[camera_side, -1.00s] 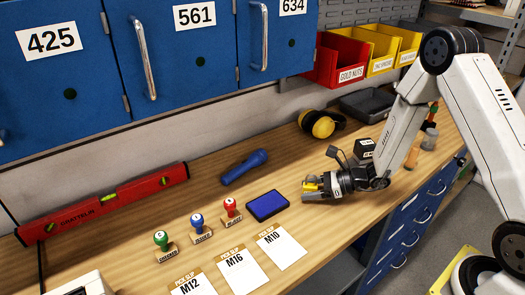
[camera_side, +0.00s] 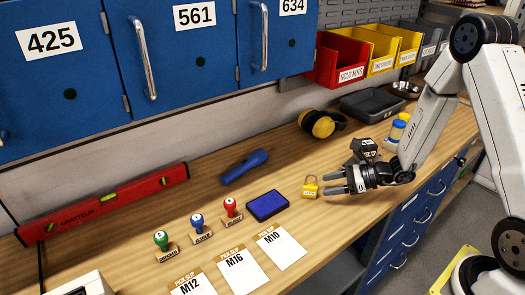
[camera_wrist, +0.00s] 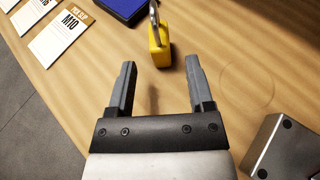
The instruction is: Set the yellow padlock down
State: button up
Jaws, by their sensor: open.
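The yellow padlock (camera_side: 310,188) stands upright on the wooden bench, right of the blue ink pad, with its shackle up. In the wrist view the padlock (camera_wrist: 160,46) stands just beyond my fingertips, near the middle of the gap. My gripper (camera_side: 326,183) is open and empty, low over the bench and just right of the padlock. In the wrist view both fingers of my gripper (camera_wrist: 160,72) are spread apart, with bare wood between them.
A blue ink pad (camera_side: 267,205) and wooden-based stamps (camera_side: 232,209) lie left of the padlock. The M10 pick slip (camera_side: 281,248) lies in front. Yellow earmuffs (camera_side: 320,124) and a blue flashlight (camera_side: 245,166) are behind. Bench around the padlock is clear.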

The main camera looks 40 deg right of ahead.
jog(key=shift+v, duration=3.1)
jog(key=shift+a, duration=0.1)
